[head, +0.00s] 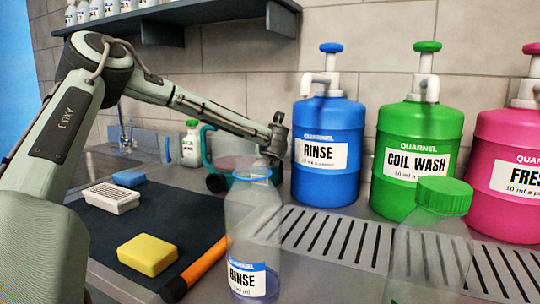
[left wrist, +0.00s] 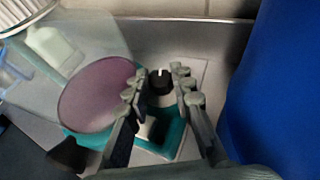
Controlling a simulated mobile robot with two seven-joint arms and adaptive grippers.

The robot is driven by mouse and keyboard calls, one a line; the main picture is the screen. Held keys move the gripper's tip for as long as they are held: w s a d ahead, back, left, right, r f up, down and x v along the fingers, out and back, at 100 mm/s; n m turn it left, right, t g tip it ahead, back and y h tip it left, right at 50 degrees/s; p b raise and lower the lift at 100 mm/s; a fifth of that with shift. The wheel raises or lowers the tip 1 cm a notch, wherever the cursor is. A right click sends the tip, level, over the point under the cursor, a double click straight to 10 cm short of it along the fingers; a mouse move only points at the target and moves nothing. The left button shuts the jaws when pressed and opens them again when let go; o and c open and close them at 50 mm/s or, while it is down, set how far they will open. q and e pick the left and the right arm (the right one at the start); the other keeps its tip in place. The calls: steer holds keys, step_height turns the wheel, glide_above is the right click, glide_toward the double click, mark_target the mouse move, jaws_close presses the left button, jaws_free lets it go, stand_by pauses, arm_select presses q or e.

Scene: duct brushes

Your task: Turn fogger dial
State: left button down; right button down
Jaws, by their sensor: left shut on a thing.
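The fogger (head: 208,148) stands at the back of the counter, left of the blue rinse jug. It is teal with black parts and a see-through purplish round part. In the left wrist view the fogger's teal body (left wrist: 172,138) lies below my fingers, and the fogger dial (left wrist: 161,84), a black knob with a white mark, sits between the fingertips. My left gripper (head: 277,140) reaches down at the fogger from the left and is shut on the dial; in the left wrist view its fingertips (left wrist: 157,81) flank the knob. In the head view the dial is hidden. My right gripper is not in view.
Blue (head: 328,185), green (head: 418,120) and pink (head: 510,140) pump jugs stand along the wall. A clear rinse bottle (head: 252,225) and a green-capped bottle (head: 442,195) stand in front.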

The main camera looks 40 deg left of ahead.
arm_select(q)
steer(key=c, duration=1.6)
jaws_free()
steer(key=shift+v, duration=6)
